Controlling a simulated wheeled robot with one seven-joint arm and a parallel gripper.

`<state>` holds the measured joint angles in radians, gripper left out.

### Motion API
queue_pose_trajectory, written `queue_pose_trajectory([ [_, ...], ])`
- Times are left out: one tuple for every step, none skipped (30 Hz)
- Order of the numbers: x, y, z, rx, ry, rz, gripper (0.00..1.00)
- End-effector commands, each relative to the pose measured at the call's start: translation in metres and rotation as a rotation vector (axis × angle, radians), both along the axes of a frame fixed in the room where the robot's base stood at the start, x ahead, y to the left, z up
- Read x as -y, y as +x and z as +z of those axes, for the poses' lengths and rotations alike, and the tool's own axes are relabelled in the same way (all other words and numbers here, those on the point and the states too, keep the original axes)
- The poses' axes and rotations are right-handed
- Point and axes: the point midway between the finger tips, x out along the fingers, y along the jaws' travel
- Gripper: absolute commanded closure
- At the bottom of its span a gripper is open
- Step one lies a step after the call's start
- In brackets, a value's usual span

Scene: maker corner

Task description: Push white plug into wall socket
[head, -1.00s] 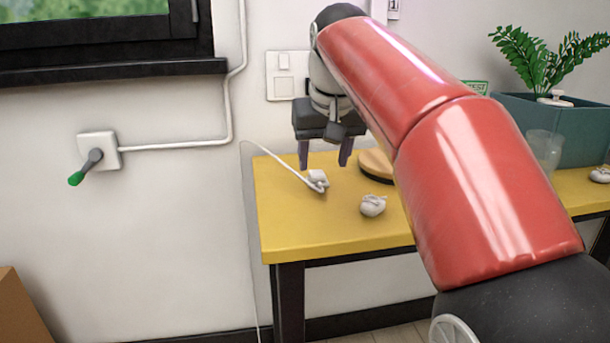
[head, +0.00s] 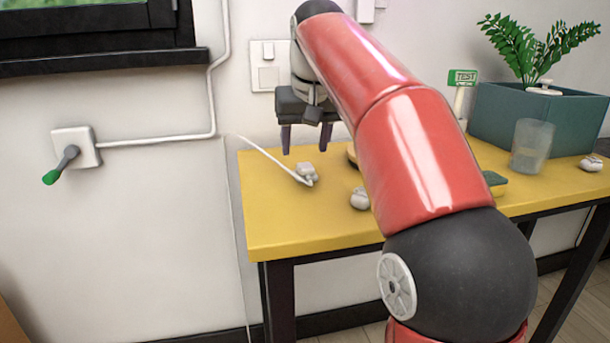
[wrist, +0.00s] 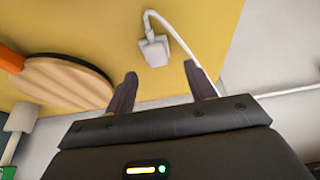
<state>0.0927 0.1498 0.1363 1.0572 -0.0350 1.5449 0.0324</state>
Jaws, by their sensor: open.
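The white plug (head: 307,172) lies on the yellow table near its back left part, with its white cord running off to the left. In the wrist view the plug (wrist: 155,50) lies beyond the fingertips, roughly between their lines. My gripper (head: 302,150) points down, open and empty, above the table and apart from the plug; its fingers also show in the wrist view (wrist: 163,82). A white wall socket (head: 76,148) on the left holds a grey stem with a green end (head: 60,168). A white wall plate (head: 270,65) is partly behind my arm.
The yellow table (head: 270,225) bears a crumpled white item (head: 360,198), a clear cup (head: 532,146), a teal planter (head: 560,115) and a green TEST sign (head: 463,77). A round wooden piece (wrist: 65,85) lies near the plug. The table's front left is clear.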

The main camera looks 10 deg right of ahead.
Motion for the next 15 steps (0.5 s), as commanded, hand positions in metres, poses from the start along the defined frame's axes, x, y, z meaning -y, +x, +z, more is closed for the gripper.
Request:
queue_pose_trajectory([
  [0.000, 0.000, 0.001, 0.001, 0.000, 0.000, 0.45],
  [0.000, 0.000, 0.001, 0.001, 0.000, 0.000, 0.45],
  [0.000, 0.000, 0.001, 0.001, 0.000, 0.000, 0.45],
  [0.000, 0.000, 0.001, 0.001, 0.000, 0.000, 0.45],
  [0.000, 0.000, 0.001, 0.001, 0.000, 0.000, 0.45],
  [0.000, 0.000, -0.001, 0.001, 0.000, 0.000, 0.45],
  [0.001, 0.001, -0.003, 0.001, 0.000, 0.000, 0.45],
  [0.001, 0.002, -0.005, 0.001, 0.000, 0.000, 0.45],
  [0.002, 0.003, -0.010, 0.000, 0.000, 0.000, 0.45],
  [0.003, 0.004, -0.013, 0.000, 0.000, 0.000, 0.45],
  [0.003, 0.006, -0.018, -0.001, 0.000, 0.000, 0.45],
  [0.004, 0.008, -0.024, -0.002, 0.000, 0.000, 0.45],
  [0.005, 0.010, -0.029, -0.001, 0.000, 0.000, 0.45],
  [0.006, 0.011, -0.033, -0.001, 0.000, 0.000, 0.45],
  [0.005, 0.014, -0.039, -0.001, 0.000, 0.001, 0.45],
])
